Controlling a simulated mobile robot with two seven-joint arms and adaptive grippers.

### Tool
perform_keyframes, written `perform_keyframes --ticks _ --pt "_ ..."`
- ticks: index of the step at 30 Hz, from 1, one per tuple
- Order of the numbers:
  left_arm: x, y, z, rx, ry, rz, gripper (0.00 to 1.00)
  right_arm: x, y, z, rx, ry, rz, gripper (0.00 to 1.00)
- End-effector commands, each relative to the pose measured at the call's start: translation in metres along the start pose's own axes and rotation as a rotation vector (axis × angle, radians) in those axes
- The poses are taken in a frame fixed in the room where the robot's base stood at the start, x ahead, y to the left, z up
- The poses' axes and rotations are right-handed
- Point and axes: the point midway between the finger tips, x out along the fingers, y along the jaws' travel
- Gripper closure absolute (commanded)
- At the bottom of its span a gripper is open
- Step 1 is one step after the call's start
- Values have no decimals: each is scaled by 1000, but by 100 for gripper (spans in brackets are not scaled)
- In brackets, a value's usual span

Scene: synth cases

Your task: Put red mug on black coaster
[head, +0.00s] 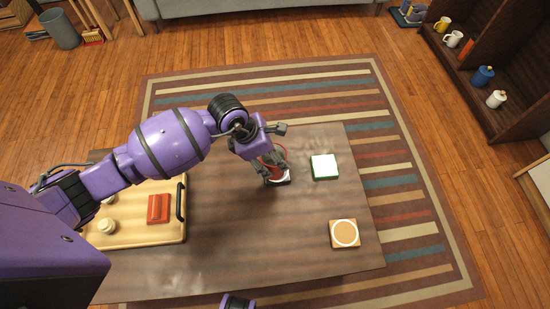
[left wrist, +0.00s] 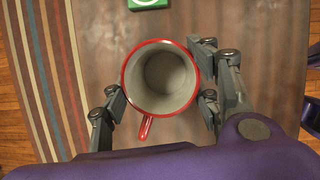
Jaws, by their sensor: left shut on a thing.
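The red mug (head: 278,160) is largely hidden behind my left gripper (head: 270,163) in the head view. In the left wrist view the mug (left wrist: 162,78) shows its red rim, pale inside and a red handle pointing down. My left gripper (left wrist: 160,98) is shut on the mug, with fingers on both sides of it. The black coaster (head: 284,181), with a white top and dark edge, shows partly just below the mug in the head view. I cannot tell whether the mug touches it. The coaster is hidden in the left wrist view.
A green coaster with a white top (head: 324,166) lies right of the mug. A tan coaster with a white ring (head: 344,233) lies nearer the table's right front. A wooden tray (head: 172,232) with a red block (head: 158,208) is at left. The middle of the table (head: 255,235) is clear.

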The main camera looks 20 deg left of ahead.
Motion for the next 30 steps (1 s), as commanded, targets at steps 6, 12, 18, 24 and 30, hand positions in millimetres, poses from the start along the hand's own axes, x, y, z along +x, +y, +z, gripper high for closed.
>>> perform_keyframes --ticks 6,12,18,24,30 --pt "31 20 2 0 -3 0 79 4 1 6 3 -6 1 100" --pt "50 26 -1 -1 -2 -2 79 6 1 9 4 -11 2 100" --pt "69 26 -9 0 -3 1 79 8 2 13 6 -17 3 100" --pt "69 26 -10 2 -3 1 79 7 2 14 7 -18 4 100" --pt "73 26 -12 2 -1 0 41 8 2 16 7 -21 4 100"
